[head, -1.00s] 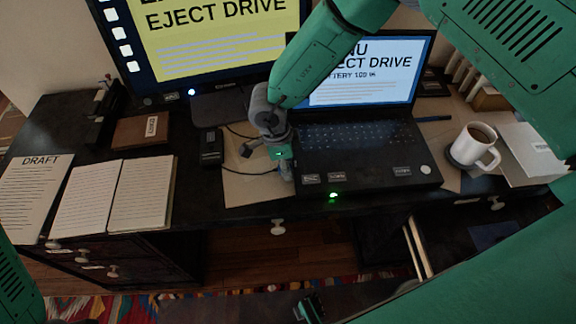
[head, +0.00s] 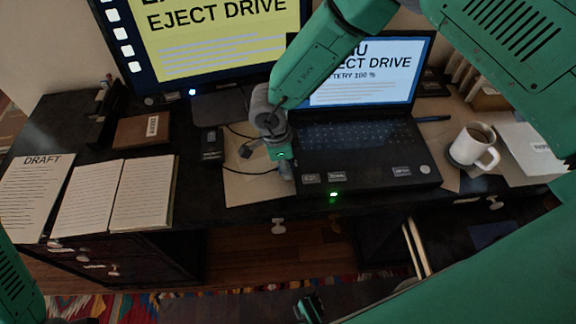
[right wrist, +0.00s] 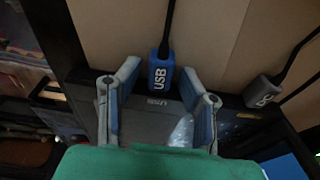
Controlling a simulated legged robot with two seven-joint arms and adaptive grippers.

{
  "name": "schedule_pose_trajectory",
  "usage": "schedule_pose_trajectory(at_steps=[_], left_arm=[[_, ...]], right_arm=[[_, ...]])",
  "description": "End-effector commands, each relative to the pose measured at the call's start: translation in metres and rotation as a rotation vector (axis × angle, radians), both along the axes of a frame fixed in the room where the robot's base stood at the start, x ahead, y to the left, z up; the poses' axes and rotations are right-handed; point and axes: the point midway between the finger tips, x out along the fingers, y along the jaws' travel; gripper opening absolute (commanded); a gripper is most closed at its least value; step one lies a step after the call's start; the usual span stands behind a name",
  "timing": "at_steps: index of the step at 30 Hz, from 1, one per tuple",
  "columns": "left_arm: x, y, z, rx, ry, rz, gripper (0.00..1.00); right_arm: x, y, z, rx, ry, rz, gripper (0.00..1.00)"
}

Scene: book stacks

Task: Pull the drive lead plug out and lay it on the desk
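A blue plug marked USB (right wrist: 161,74), with a black lead, stands at the laptop's left side in the right wrist view. It appears seated there, next to a USB label. My right gripper (right wrist: 159,80) has one finger on each side of the plug, with a gap on both sides. In the head view the right gripper (head: 284,170) is at the left edge of the laptop (head: 370,165) and hides the plug. The black drive box (head: 211,145) lies on the desk (head: 205,185) to the left. My left gripper is not seen; only my left arm shows at the lower left.
A grey plug marked DC (right wrist: 262,92) is to the right of the blue one in the wrist view. A brown mat (head: 245,188) lies beside the laptop. An open notebook (head: 115,195) is at left, a mug (head: 470,148) at right. A monitor (head: 215,45) stands behind.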

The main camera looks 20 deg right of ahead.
Motion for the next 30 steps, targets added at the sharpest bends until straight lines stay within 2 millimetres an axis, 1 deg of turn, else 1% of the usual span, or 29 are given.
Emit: schedule_pose_trajectory(at_steps=[1,2,3,11,30], left_arm=[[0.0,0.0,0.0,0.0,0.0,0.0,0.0],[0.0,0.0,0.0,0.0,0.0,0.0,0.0],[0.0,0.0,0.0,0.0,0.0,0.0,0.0],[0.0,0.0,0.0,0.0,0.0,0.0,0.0],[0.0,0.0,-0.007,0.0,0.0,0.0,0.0]], right_arm=[[0.0,0.0,0.0,0.0,0.0,0.0,0.12],[0.0,0.0,0.0,0.0,0.0,0.0,0.02],[0.0,0.0,0.0,0.0,0.0,0.0,0.0],[0.0,0.001,0.0,0.0,0.0,0.0,0.0],[0.007,0.025,-0.001,-0.001,0.0,0.001,0.0]])
